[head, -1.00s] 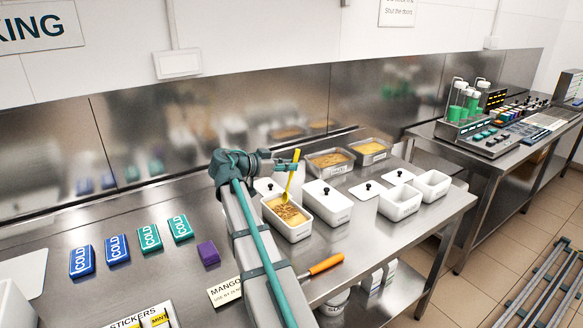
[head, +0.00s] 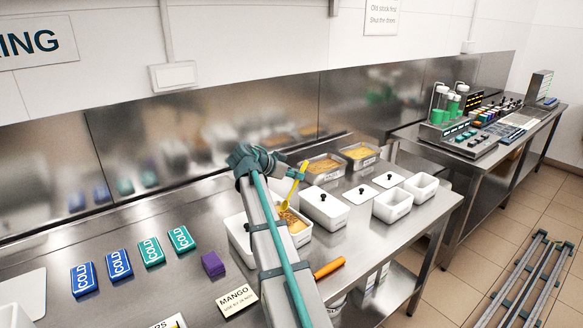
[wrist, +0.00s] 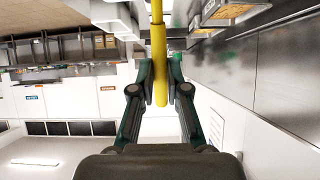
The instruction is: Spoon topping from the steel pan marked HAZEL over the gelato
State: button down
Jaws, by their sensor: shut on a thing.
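My gripper (head: 299,174) is shut on the handle of a yellow spoon (head: 292,191). The wrist view shows the yellow handle (wrist: 160,45) between the two fingers (wrist: 160,80). The spoon hangs tilted, its lower end at the white gelato pan (head: 303,238); whether it touches the contents is unclear. Brown bits lie on the yellow gelato (head: 291,219), and my arm hides part of this pan. Two steel pans with tan or yellow contents stand behind: a left one (head: 325,180) and a right one (head: 363,163). Their labels are too small to read now.
A white lidded tub (head: 324,212) stands right of the gelato pan. Open white tubs (head: 391,207) and loose lids (head: 360,191) are further right. An orange-handled tool (head: 329,268) lies in front. Cold packs (head: 120,264) and a purple block (head: 213,264) lie left.

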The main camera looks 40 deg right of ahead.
jog(key=shift+d+r+y+p, duration=0.1)
jog(key=shift+d+y+p, duration=0.55)
jog(key=shift+p, duration=0.2)
jog(key=shift+d+f+y+p, duration=0.45)
jog(key=shift+d+y+p, duration=0.2)
jog(key=shift+p, duration=0.3)
jog(key=d+f+y+p, duration=0.1)
jog(key=f+y+p, duration=0.1)
jog(key=d+f+y+p, duration=0.1)
jog(key=d+f+y, duration=0.1)
jog(key=y, duration=0.1)
jog(key=d+f+y+p, duration=0.2)
jog(key=shift+f+y+p, duration=0.25)
jog(key=shift+y+p, duration=0.05)
jog(key=shift+y, duration=0.1)
jog(key=shift+a+r+p, duration=0.2)
jog(key=shift+r+p, duration=0.25)
jog(key=shift+r, duration=0.7)
jog(key=shift+a, duration=0.15)
